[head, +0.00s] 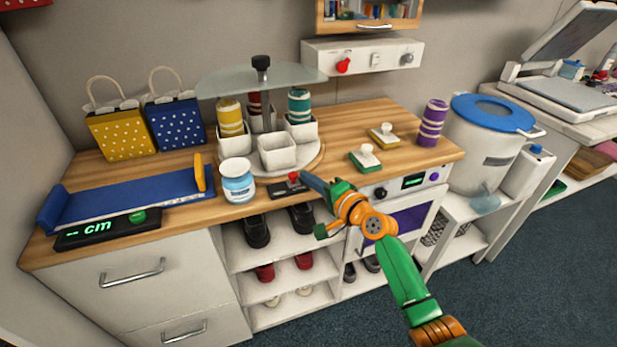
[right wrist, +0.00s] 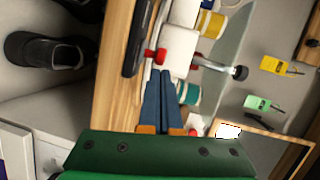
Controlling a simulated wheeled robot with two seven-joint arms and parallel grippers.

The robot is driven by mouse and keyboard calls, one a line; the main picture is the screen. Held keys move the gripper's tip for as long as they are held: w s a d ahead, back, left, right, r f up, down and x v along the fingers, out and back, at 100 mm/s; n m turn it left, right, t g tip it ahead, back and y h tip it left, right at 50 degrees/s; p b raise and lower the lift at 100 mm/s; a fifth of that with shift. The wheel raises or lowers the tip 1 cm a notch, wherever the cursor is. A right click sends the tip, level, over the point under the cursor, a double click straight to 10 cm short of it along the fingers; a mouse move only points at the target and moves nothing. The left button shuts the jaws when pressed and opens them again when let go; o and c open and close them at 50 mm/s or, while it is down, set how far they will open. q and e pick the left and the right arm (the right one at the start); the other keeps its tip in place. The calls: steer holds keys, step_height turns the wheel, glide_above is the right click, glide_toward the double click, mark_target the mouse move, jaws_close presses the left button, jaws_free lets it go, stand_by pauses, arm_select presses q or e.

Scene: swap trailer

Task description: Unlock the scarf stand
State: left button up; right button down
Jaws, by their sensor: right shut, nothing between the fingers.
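The scarf stand (head: 300,160) is a round base on the wooden counter with white cups around a post. Yellow (head: 230,115), dark red and teal (head: 299,105) rolled scarves stand in cups; the front cup (head: 277,151) looks empty. A glass disc (head: 225,80) with a black knob (head: 261,65) tops it. A small black plate with a red knob (head: 293,177) lies at its front edge; the red knob shows in the right wrist view (right wrist: 155,56). My right gripper (head: 306,179) is shut and empty, its blue tips close beside the red knob; contact is unclear. My left gripper is out of view.
A white-and-blue jar (head: 237,182) stands left of the black plate. A blue measuring tray (head: 130,195), two gift bags and a purple-striped roll (head: 431,123) are on the counter. Two handled stamps (head: 366,158) lie right of the stand. Open shoe shelves are below.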

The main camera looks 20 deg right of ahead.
mark_target(294, 183)
steer(key=shift+a, duration=0.1)
steer(key=a+p, duration=0.2)
steer(key=a, duration=0.1)
steer(key=shift+r, duration=0.15)
steer(key=shift+a, duration=0.35)
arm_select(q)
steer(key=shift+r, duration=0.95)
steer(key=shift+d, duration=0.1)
